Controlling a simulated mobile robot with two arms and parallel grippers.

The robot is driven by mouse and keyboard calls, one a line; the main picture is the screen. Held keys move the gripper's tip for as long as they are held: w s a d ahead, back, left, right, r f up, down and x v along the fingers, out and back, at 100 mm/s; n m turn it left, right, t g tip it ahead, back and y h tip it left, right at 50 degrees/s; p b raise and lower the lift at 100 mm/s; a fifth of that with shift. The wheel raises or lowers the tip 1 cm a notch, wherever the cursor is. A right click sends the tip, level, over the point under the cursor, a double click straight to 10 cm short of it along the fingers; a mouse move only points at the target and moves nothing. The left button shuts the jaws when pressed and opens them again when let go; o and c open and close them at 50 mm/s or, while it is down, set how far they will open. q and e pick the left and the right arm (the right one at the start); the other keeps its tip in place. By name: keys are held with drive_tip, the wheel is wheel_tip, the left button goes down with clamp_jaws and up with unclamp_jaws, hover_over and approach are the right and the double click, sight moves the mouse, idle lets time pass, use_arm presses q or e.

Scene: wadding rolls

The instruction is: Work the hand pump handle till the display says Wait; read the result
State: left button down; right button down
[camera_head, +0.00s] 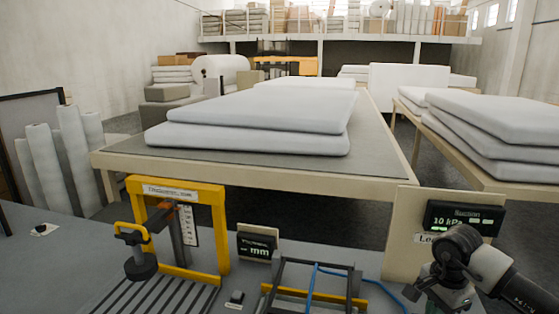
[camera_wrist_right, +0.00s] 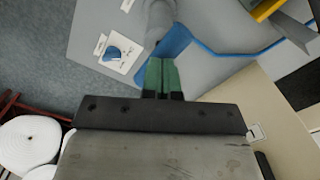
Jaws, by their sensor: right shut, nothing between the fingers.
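A dark display (camera_head: 465,219) on a beige board at the right of the head view reads 10 kPa. A smaller display (camera_head: 258,246) reads mm; its other text is too small to read. My right gripper (camera_wrist_right: 161,66) is shut and empty, its green fingers together. Just beyond the fingertips are a blue part (camera_wrist_right: 177,42) and a grey cylinder (camera_wrist_right: 157,20); I cannot tell whether either is the pump handle or whether the fingers touch them. In the head view my right arm covers the bench's right corner. My left gripper is not in view.
A yellow gauge frame (camera_head: 219,235) stands on the grey bench, with a black-framed rig (camera_head: 312,283) and blue hose (camera_head: 330,271) to its right. A blue knob (camera_wrist_right: 117,52) sits on a white plate. Large white pads (camera_head: 255,112) lie on a table behind.

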drive_tip(key=shift+r+p, duration=1.6)
drive_tip(key=shift+r, duration=1.55)
drive_tip(key=shift+f, duration=0.1)
drive_tip(key=shift+s+f+b, duration=0.1)
drive_tip(key=shift+f+b, duration=2.75)
drive_tip(key=shift+f, duration=0.6)
drive_tip(key=shift+r, duration=0.25)
drive_tip(key=shift+r+p, duration=2)
drive_tip(key=shift+r, duration=1.25)
drive_tip(key=shift+r, duration=0.15)
